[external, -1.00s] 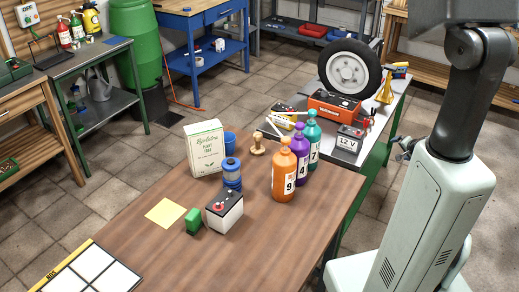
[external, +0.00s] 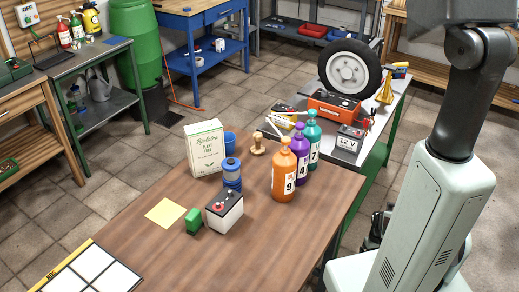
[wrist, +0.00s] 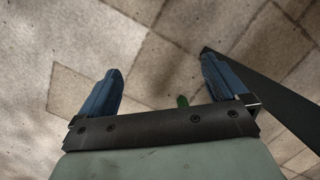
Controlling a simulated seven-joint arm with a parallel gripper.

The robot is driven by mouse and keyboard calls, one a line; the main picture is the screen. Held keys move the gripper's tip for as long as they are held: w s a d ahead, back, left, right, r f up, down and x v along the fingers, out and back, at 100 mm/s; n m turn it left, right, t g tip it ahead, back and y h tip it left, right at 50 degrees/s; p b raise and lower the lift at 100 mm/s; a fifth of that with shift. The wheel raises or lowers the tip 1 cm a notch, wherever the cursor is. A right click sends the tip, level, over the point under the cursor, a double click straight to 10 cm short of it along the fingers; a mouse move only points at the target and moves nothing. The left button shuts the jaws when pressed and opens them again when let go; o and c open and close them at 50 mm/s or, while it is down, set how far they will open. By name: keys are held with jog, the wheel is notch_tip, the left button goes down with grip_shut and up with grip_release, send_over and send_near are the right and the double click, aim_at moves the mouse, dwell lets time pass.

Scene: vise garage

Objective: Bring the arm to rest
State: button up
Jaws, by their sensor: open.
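My gripper (wrist: 158,92) shows in the wrist view with its two blue fingers wide apart and nothing between them. In the external view a dark part of my gripper or wrist (external: 376,232) shows low beside my pale base, to the right of the wooden table. Its fingers cannot be made out there. My gripper is apart from everything on the table.
The wooden table (external: 130,235) holds orange (external: 285,172), purple (external: 301,160) and teal (external: 312,138) bottles, a battery (external: 225,214), a green block (external: 194,221) and a carton (external: 204,148). A bench with a tire (external: 349,70) stands behind. A dark bar (wrist: 265,100) runs beside my right finger.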

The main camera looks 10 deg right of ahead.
jog(key=s+a+r+n+g, duration=0.1)
jog(key=s+a+r+g, duration=0.3)
jog(key=s+a, duration=1)
jog(key=shift+s+a+h, duration=0.3)
jog(key=shift+s+a, duration=0.1)
jog(key=shift+a, duration=0.15)
dwell(0.4)
